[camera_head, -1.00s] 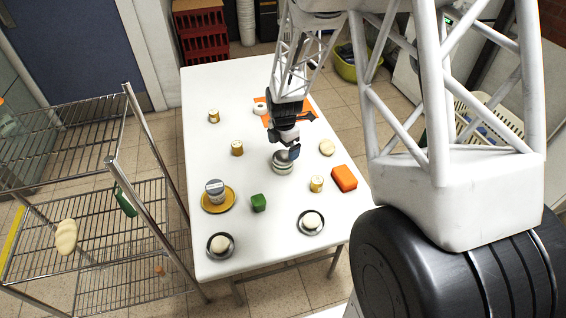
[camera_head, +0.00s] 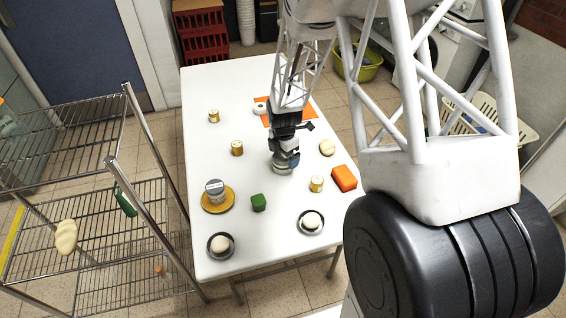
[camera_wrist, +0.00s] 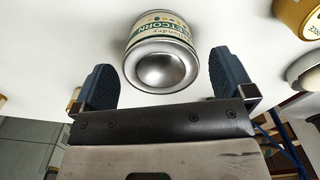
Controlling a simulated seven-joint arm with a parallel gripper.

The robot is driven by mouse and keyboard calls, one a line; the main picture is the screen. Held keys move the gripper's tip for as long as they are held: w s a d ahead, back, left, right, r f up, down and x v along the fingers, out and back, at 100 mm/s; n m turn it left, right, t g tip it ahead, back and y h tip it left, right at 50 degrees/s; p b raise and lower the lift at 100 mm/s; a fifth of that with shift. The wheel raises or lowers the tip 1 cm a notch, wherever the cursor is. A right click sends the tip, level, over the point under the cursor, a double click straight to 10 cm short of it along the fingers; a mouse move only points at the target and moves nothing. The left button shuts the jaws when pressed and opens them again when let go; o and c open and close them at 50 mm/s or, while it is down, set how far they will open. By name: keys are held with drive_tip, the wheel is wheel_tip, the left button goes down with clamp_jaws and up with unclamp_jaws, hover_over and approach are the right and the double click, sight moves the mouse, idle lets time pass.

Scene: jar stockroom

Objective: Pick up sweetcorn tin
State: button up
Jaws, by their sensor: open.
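The sweetcorn tin (camera_wrist: 160,52) has a silver end and a cream label with green lettering. In the wrist view it lies between and slightly beyond the two blue fingers of my gripper (camera_wrist: 164,82), with a gap on each side. In the head view my gripper (camera_head: 285,160) is low over the middle of the white table (camera_head: 225,90), right at the tin (camera_head: 281,171), which it mostly hides. The gripper is open and holds nothing.
An orange block (camera_head: 343,178), a gold tin (camera_head: 317,184) and a pale round item (camera_head: 327,147) stand to the right. A wire rack (camera_head: 90,195) stands left.

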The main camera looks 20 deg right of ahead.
sight(284, 161)
drive_tip(key=shift+f, duration=1.9)
drive_tip(key=c, duration=1)
drive_tip(key=shift+r, duration=0.15)
drive_tip(key=shift+r, duration=1.65)
drive_tip(key=s, duration=0.5)
drive_tip(key=s+r, duration=0.1)
drive_tip(key=s, duration=1)
drive_tip(key=shift+a+r, duration=0.2)
drive_tip(key=shift+a, duration=0.2)
